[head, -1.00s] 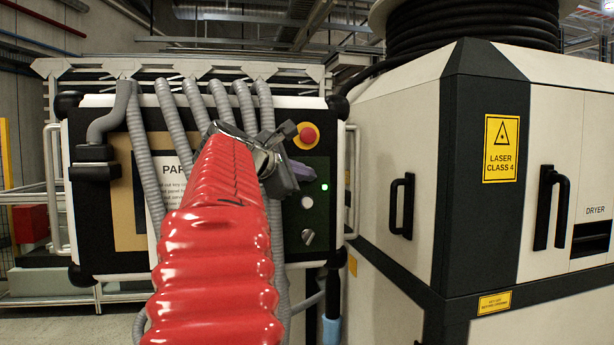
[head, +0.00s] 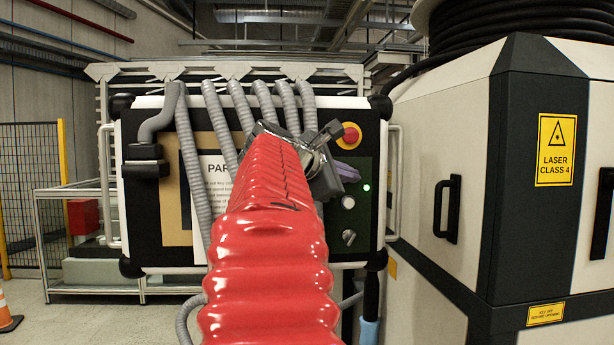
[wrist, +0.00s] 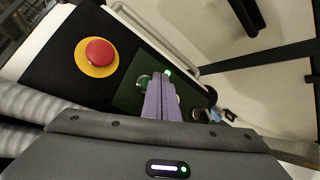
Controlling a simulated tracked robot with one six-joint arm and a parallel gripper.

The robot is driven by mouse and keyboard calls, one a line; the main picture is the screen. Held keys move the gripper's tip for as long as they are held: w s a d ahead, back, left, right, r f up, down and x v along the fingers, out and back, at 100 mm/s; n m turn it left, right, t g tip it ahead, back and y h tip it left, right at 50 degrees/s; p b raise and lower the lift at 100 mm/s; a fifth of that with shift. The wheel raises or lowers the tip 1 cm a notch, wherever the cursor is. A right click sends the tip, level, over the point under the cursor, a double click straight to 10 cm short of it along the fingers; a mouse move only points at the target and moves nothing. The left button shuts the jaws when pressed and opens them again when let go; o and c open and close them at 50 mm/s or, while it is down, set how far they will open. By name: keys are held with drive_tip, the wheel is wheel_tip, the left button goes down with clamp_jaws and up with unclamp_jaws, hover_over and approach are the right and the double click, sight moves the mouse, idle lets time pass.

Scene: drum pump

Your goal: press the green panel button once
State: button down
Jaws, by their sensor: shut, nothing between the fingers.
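The green button (wrist: 142,81) shows in the wrist view on a dark green plate, partly covered by my fingers. In the head view it is not visible, and my gripper covers that part of the panel. My gripper (wrist: 160,84) is shut and empty, its purple fingers pointing at the green plate just right of the button. I cannot tell whether the fingertips touch the panel. In the head view my gripper (head: 350,171) is in front of the panel's right side, below the red button.
A red mushroom button (head: 350,135) on a yellow disc sits above. A small lit green lamp (head: 366,188), a white button (head: 348,202) and a rotary knob (head: 349,237) are close by. Grey hoses (head: 192,170) hang across the panel. A large cabinet (head: 450,130) stands at right.

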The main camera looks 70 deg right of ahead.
drive_tip(key=s+a, duration=0.1)
drive_tip(key=a, duration=0.1)
drive_tip(key=s+a, duration=0.1)
drive_tip(key=a, duration=0.1)
drive_tip(key=shift+s+a, duration=0.2)
idle(0.5)
idle(0.6)
